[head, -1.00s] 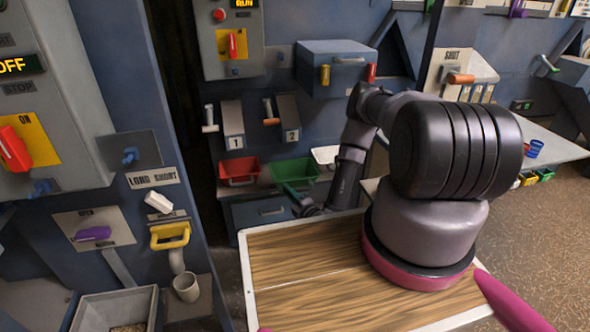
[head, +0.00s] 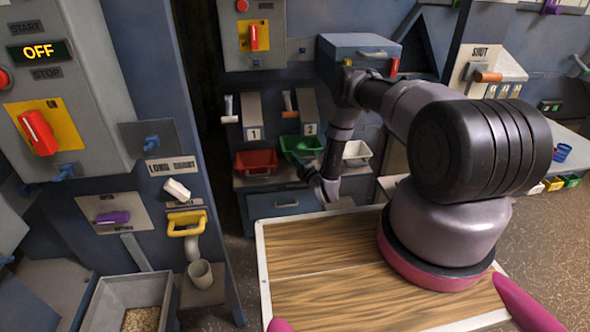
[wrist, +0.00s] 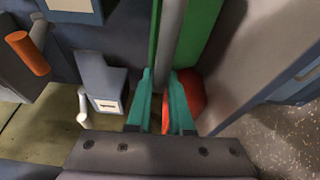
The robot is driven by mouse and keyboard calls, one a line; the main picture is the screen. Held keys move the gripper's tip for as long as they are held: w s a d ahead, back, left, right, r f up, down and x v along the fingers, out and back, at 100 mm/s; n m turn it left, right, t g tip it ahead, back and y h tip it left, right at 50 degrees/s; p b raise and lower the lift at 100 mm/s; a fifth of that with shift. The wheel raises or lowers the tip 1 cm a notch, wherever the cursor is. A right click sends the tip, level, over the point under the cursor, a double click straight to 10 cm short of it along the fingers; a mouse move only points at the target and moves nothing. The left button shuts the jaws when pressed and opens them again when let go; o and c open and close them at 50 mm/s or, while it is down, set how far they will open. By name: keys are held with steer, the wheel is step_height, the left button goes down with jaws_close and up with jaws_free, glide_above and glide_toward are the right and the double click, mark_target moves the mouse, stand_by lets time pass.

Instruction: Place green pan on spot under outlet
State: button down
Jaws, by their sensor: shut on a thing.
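The green pan (head: 299,145) is in front of the chute labelled 2 (head: 310,128) in the head view, between a red pan (head: 256,161) and a white pan (head: 357,152). I cannot tell whether it touches the shelf. My gripper (head: 318,172) is at the pan's near side, its fingers partly hidden by the wrist. The red pan (wrist: 191,90) shows behind the fingers. The spot under the outlet is hidden.
The chute labelled 1 (head: 254,131) stands above the red pan. Both chutes have levers beside them. A blue box (head: 358,54) is above right. A drawer (head: 285,203) is below the shelf. A wooden tabletop (head: 330,265) lies in the foreground.

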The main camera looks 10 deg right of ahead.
mark_target(289, 161)
step_height(289, 161, down, 4)
steer(key=shift+r, duration=0.1)
steer(key=shift+w+f, duration=0.25)
steer(key=shift+f, duration=0.15)
steer(key=c, duration=0.8)
jaws_free()
steer(key=shift+f, duration=0.15)
steer(key=v, duration=1.2)
steer(key=shift+s, duration=0.1)
